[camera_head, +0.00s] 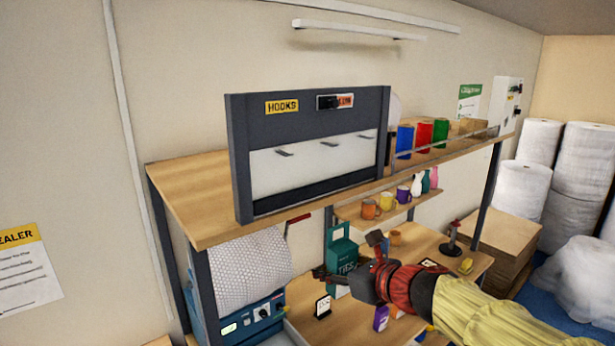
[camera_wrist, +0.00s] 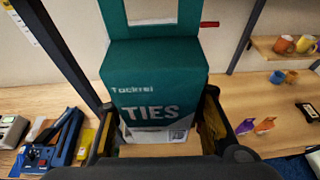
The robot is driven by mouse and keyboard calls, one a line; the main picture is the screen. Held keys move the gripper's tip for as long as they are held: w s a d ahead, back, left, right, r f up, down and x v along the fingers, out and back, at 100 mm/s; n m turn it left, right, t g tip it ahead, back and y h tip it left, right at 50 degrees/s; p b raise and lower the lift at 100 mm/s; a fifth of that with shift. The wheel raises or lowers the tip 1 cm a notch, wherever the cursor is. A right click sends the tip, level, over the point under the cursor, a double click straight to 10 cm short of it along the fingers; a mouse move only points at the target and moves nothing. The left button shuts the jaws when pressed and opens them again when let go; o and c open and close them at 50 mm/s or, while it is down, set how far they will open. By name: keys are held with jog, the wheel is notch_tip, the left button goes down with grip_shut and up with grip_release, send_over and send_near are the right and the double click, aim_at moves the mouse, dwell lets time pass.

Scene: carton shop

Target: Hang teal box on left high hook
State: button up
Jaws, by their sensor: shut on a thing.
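The teal box (camera_head: 343,246), marked TIES, has a hang tab with a window at its top. My gripper (camera_head: 334,277) is shut on its lower part and holds it upright. In the wrist view the teal box (camera_wrist: 155,85) fills the middle between my two dark fingers. The hook panel (camera_head: 310,112), labelled HOOKS, stands on the upper shelf. On its pale face are the left hook (camera_head: 284,152), a middle hook (camera_head: 329,144) and a right hook (camera_head: 366,137), with nothing hanging on them. The box is below the panel and its shelf.
The upper shelf (camera_head: 190,200) also carries blue, red and green containers (camera_head: 424,137). A small shelf with mugs (camera_head: 370,209) is right of the box. A bubble-wrap roll (camera_head: 250,270) is at the left. Small items stand on the worktop below.

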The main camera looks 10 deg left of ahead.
jog(key=p, duration=0.6)
send_near(282, 196)
notch_tip(282, 196, down, 3)
jog(key=w, duration=0.1)
jog(key=shift+w+a+f, duration=0.15)
jog(key=shift+w+a, duration=0.8)
jog(key=shift+a, duration=0.15)
jog(key=shift+w+a+f, duration=0.15)
jog(key=shift+w+a, duration=0.8)
jog(key=shift+a, duration=0.1)
jog(key=shift+w+a, duration=0.7)
jog(key=shift+w, duration=0.05)
jog(key=shift+c, duration=0.3)
jog(key=shift+w+a, duration=0.1)
jog(key=shift+a, duration=0.15)
jog(key=shift+c, duration=0.6)
jog(key=shift+a, duration=0.3)
grip_shut()
jog(key=shift+a+f, duration=0.1)
jog(key=shift+a, duration=0.05)
jog(key=shift+f, duration=0.1)
